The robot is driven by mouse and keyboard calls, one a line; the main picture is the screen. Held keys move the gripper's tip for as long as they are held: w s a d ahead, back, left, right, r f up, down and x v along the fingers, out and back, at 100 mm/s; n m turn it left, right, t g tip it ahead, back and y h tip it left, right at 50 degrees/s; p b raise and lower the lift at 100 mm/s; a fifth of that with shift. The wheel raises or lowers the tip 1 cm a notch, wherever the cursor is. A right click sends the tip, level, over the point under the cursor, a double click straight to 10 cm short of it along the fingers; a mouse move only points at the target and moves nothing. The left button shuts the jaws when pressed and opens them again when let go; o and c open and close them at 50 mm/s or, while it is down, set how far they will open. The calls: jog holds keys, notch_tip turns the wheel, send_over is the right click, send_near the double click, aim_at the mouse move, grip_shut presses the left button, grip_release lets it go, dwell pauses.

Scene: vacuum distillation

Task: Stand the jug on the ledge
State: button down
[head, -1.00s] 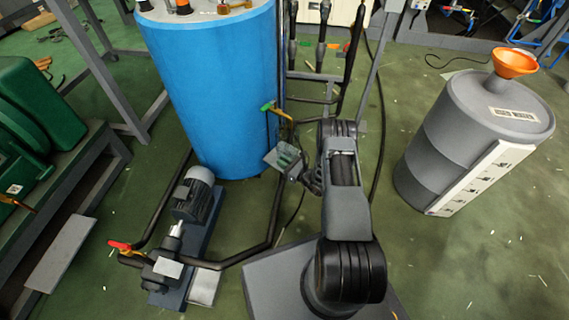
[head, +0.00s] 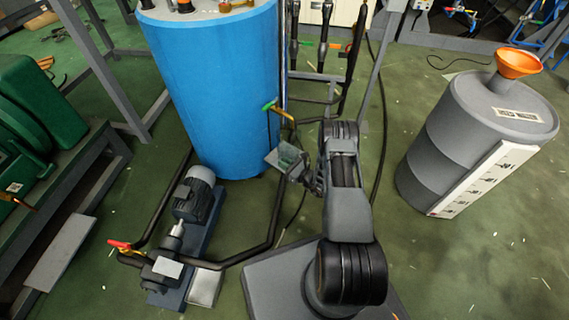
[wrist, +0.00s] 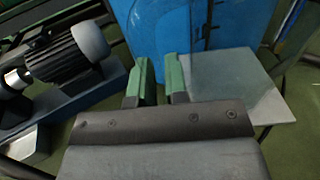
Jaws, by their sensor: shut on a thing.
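My gripper (wrist: 162,82) has two green fingers with a narrow gap between them, shut on the jug. I cannot make out the jug's shape; it is hidden or too small to tell in both views. A flat grey plate that looks like the ledge (wrist: 232,80) lies just right of the fingers in the wrist view, beside the blue tank. In the head view the ledge (head: 282,158) shows at the tank's lower right, partly overlapped by my gripper (head: 303,172). I cannot tell whether the jug touches the ledge.
The blue tank (head: 215,90) stands close ahead, with a yellow pipe and green-handled tap (head: 280,112) above the ledge. A pump with a motor (head: 195,195) and dark pipes lies to the left. A grey drum with an orange funnel (head: 517,64) stands right. Floor between is open.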

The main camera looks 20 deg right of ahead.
jog(key=shift+f, duration=0.1)
jog(key=c, duration=1.1)
grip_release()
jog(key=shift+o, duration=0.2)
jog(key=p+v, duration=0.4)
jog(key=v, duration=1)
jog(key=a+r+n+g+y+p, duration=0.1)
jog(key=a+r+n+g+p, duration=0.35)
jog(key=r, duration=0.85)
jog(key=a+r+n+g+y+p, duration=0.1)
jog(key=a+r+n+g+p, duration=0.35)
jog(key=r, duration=0.75)
jog(key=a+r+n+g+y+p, duration=0.1)
jog(key=a+r+n+g+p, duration=0.35)
jog(key=r, duration=0.85)
jog(key=s+r+n+h+p, duration=0.4)
jog(key=r+p, duration=0.3)
jog(key=r, duration=0.4)
jog(key=s+r+n+t+h+p, duration=0.1)
jog(key=s+r+n+h+p, duration=0.3)
jog(key=r, duration=0.8)
jog(key=s+r+n+t+h+p, duration=0.1)
jog(key=s+r+n+h+p, duration=0.3)
jog(key=r+n+p, duration=0.4)
notch_tip(320, 180, up, 4)
jog(key=shift+s+d+r+h+p, duration=0.15)
jog(key=shift+s+h+p, duration=0.25)
jog(key=shift+s+p, duration=0.55)
